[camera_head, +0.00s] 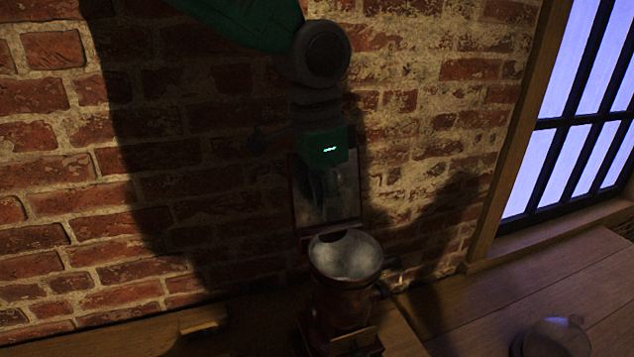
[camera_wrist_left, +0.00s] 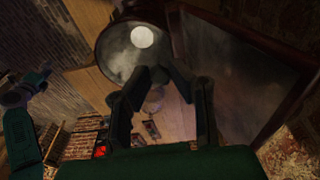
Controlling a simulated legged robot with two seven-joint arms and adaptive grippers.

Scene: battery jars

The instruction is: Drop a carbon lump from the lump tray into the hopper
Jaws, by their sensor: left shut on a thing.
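My left gripper (camera_head: 322,190) hangs from its green wrist in front of a dark framed panel, above the hopper (camera_head: 347,256). The hopper is a wide, pale metal bowl on a dark red body against the brick wall. In the left wrist view, the left gripper's fingers (camera_wrist_left: 153,76) come together at the tips near the hopper's round rim (camera_wrist_left: 106,60). The gripper is shut on a small dark thing, most likely a carbon lump, which is too dark to make out. The lump tray cannot be made out.
The dark panel (camera_head: 330,205) stands upright right behind the hopper. A small wooden block (camera_head: 203,325) lies to the left. A round, knobbed glassy item (camera_head: 553,338) sits at the lower right. The wooden top (camera_head: 500,300) between is clear.

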